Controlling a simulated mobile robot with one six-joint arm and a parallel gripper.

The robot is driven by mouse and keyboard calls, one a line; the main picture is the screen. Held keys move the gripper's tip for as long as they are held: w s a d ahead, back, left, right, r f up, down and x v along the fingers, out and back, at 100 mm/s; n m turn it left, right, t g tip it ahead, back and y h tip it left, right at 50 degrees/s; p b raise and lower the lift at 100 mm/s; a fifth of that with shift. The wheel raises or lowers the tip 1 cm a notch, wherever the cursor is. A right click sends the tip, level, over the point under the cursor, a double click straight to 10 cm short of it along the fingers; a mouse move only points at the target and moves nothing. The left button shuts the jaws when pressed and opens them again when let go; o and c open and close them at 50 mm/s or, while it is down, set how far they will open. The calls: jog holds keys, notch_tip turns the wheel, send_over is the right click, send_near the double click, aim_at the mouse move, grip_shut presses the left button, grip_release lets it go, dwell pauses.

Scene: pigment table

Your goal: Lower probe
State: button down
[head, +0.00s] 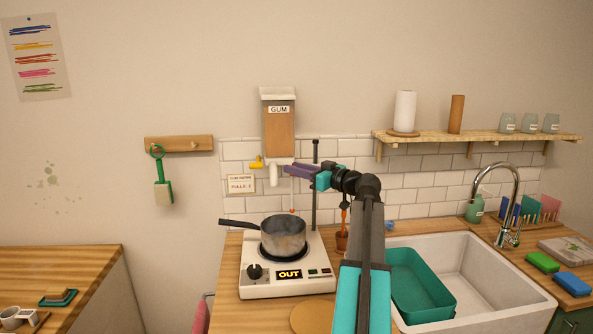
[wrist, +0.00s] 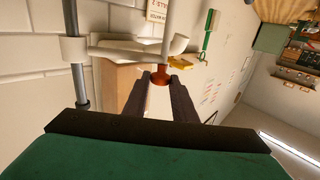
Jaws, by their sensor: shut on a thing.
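My gripper (head: 287,170), with purple fingers, is shut at the stand beside the gum dispenser. In the wrist view, the fingertips (wrist: 160,80) close on the red-orange grip of the probe (wrist: 160,77). The probe's thin stem (head: 291,198) hangs below my gripper, with a small red spot near its lower end, above the grey pot. The pot (head: 283,238) sits on the white hot plate (head: 288,288), whose display reads OUT. The upright stand rod (head: 315,210) is just right of the stem; the rod and its pale clamp (wrist: 75,49) show in the wrist view.
The gum dispenser (head: 279,132) with a yellow tap (head: 257,162) is on the wall close to my gripper. A small brown pot (head: 342,241) stands right of the hot plate. The sink (head: 490,282) holds a green tub (head: 418,284). A shelf (head: 475,137) is at upper right.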

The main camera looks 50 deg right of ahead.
notch_tip(320, 180, down, 10)
jog(key=b, duration=1)
jog(key=shift+f, duration=0.25)
jog(key=shift+s+f, duration=0.1)
jog(key=c, duration=1.5)
grip_release()
jog(key=s, duration=0.4)
jog(key=s+b, duration=0.1)
jog(key=s, duration=0.4)
jog(key=s+d, duration=0.1)
jog(key=s, duration=0.3)
jog(key=shift+s+d, duration=0.1)
jog(key=shift+s, duration=0.3)
